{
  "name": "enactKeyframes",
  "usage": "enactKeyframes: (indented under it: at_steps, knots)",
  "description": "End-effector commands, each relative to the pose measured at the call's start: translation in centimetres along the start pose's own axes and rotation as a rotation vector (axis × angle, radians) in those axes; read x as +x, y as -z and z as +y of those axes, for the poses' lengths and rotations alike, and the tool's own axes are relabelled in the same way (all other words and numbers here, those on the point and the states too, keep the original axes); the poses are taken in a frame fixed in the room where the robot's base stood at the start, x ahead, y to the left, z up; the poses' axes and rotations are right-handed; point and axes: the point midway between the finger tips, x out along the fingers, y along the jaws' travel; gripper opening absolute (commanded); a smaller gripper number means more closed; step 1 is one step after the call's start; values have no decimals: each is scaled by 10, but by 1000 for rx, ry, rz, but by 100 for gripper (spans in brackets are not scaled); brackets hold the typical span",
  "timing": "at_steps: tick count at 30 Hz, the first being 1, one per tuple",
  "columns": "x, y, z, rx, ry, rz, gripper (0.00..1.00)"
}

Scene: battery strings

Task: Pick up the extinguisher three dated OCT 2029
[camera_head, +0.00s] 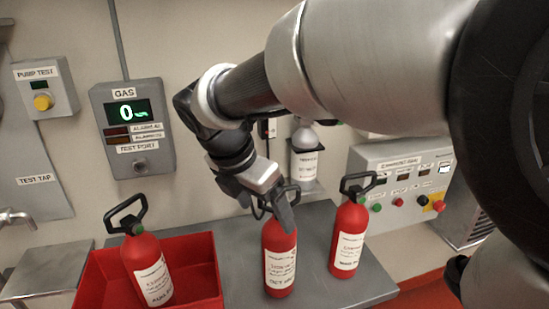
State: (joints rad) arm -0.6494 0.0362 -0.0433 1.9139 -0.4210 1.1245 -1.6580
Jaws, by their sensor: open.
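Three red extinguishers with black handles and white labels show in the head view. The middle extinguisher (279,262) stands upright on the grey bench. Its bottom label line seems to start with OCT; the year is too small to read surely. The right extinguisher (349,238) stands upright on the bench, its date unclear. The left extinguisher (148,267) leans slightly in the red bin, its date unclear. My gripper (266,206) is open at the top of the middle extinguisher. One finger overlaps its upper front, and its handle is partly hidden. I cannot tell whether they touch.
The red bin (205,262) is at the left of the grey bench (335,288). A white cylinder (304,158) is behind, near the wall. A control box (405,185) with buttons is at right, a gas panel (133,128) at left. Bench between bin and middle extinguisher is clear.

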Motion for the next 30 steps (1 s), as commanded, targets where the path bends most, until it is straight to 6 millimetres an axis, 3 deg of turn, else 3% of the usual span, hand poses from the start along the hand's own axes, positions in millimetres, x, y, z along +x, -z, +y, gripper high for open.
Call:
enactKeyframes:
  at_steps: [8, 18, 26, 30]
  knots:
    - [23, -1, -2, 1, 1, 0, 82]
    - [66, -6, -8, 0, 0, 0, 82]
    - [69, -7, -8, 1, -1, -1, 82]
    - [68, -6, -8, 1, -1, 0, 60]
